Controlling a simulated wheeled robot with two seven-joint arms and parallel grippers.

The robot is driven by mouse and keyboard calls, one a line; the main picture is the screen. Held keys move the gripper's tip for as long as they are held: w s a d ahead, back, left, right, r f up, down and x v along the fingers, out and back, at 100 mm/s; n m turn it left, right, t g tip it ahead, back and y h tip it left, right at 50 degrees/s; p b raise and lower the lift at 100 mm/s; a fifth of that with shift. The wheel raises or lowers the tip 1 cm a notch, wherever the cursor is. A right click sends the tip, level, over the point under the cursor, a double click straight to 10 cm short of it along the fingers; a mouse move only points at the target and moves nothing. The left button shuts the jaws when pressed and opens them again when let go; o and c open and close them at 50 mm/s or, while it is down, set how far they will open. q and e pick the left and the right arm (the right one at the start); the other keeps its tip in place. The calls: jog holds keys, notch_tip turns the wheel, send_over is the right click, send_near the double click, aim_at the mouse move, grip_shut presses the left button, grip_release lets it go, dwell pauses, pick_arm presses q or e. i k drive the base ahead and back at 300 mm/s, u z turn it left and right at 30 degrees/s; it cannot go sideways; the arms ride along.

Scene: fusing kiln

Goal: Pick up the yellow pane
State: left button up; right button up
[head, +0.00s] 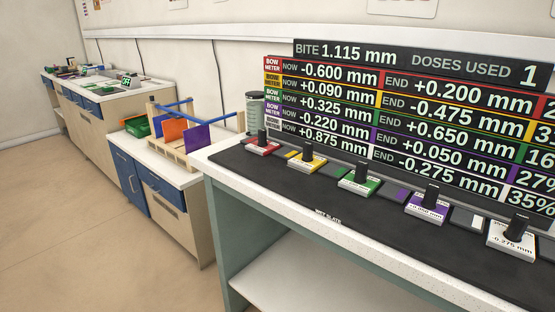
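No plain yellow pane stands out among the coloured panes in the wooden rack (179,158); an orange pane (174,131), a purple pane (196,137) and a green piece (138,127) show there. On the black slate (335,199) of the near right table sits a yellow-edged flat piece (306,167) with a white label and a black upright block on it. I cannot tell whether this is the yellow pane. It lies between a similar red piece (263,150) and a green piece (358,187). Neither of my grippers is in view.
A purple piece (427,214) and a white piece (511,246) continue the row rightward. A display board (410,110) stands behind it. A jar (254,108) stands at the table's far left corner. Counters line the wall at left; the floor (70,220) before them is clear.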

aim_at(306, 161)
jog(key=u, duration=1.75)
jog(key=i, duration=1.95)
jog(key=z, duration=3.4)
